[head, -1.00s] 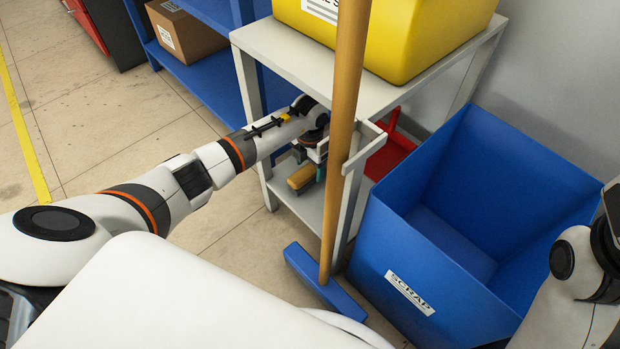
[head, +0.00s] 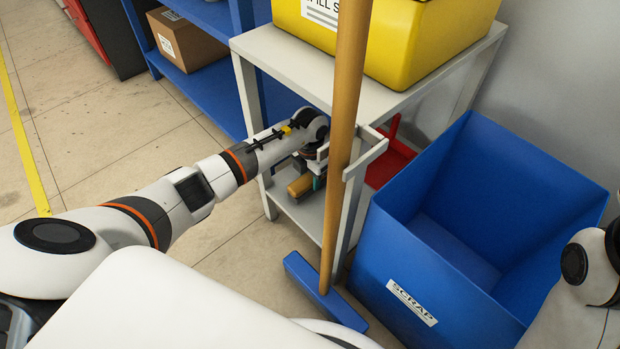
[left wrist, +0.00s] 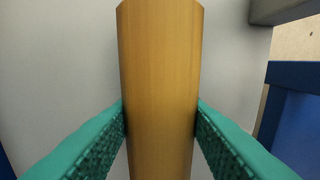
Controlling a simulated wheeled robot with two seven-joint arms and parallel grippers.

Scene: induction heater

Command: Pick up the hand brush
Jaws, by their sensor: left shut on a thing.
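The hand brush shows its wooden part (head: 300,186) low at the white stand, left of the broom pole in the head view. My left gripper (head: 318,183) reaches in beside the stand at the brush. In the left wrist view, the two teal fingers press on both sides of the long wooden handle (left wrist: 160,100), so the gripper is shut on it. The bristles are not clear in either view, and I cannot tell whether the brush is clear of the lower shelf. My right gripper is out of view; only part of that arm shows at the right edge.
A broom with a wooden pole (head: 346,110) and blue head (head: 322,292) stands in front of the stand (head: 275,50), close to my gripper. A yellow container (head: 420,40) sits on top. A blue scrap bin (head: 400,260) stands right; a red dustpan-like thing (head: 390,168) is behind.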

